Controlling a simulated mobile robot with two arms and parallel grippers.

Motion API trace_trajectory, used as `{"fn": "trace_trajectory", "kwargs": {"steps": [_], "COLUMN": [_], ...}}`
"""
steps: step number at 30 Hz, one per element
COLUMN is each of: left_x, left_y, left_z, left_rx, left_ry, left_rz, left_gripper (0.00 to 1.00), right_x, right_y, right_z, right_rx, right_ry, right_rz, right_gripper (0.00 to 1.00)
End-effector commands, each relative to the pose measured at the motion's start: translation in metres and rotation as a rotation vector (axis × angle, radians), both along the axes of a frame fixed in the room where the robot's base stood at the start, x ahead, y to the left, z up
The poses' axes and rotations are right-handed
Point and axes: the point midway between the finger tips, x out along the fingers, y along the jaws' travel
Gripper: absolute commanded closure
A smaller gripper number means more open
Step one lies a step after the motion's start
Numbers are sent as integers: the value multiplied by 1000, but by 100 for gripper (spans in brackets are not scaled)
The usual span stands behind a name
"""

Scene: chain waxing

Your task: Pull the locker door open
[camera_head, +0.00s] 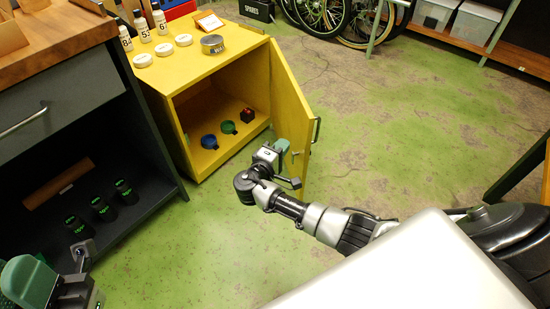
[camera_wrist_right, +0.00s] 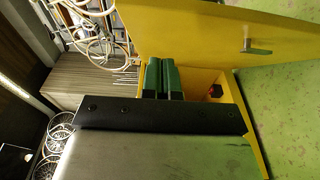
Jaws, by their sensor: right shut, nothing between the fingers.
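The yellow locker (camera_head: 262,58) stands with its door (camera_head: 289,98) swung wide open on the right side. A dark handle (camera_head: 317,130) shows on the door's outer edge. In the right wrist view the door (camera_wrist_right: 205,32) fills the top, with a small metal latch (camera_wrist_right: 256,48) on its face. My right gripper (camera_head: 281,147) is at the lower part of the door, on its inner side; its green fingers (camera_wrist_right: 163,78) are together and empty. I cannot tell whether they touch the door. My left gripper (camera_head: 84,252) is at the lower left, partly cut off, its fingers unclear.
Inside the locker are a blue dish (camera_head: 209,142), a green dish (camera_head: 228,127) and a red-and-black item (camera_head: 247,115). Bottles, white round tins and a metal tin (camera_head: 213,44) stand on top. A dark workbench (camera_head: 60,110) is at left. The green floor (camera_head: 400,130) right of the door is clear.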

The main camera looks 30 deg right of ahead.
Motion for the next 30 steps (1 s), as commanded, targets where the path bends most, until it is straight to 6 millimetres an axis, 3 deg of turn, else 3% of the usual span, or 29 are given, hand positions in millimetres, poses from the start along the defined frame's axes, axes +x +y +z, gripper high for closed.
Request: {"fn": "trace_trajectory", "kwargs": {"steps": [4,10,30], "left_x": [0,0,0], "left_y": [0,0,0], "left_z": [-13,-15,-15], "left_rx": [1,1,1], "left_ry": [1,2,4], "left_rz": [1,1,0], "left_gripper": [79,79,79], "right_x": [16,8,2], "right_y": [-28,-56,-73], "right_z": [-2,-1,0], "right_rx": [-1,0,1], "right_ry": [-2,1,2], "right_rz": [-2,0,14], "right_gripper": [100,100,100]}}
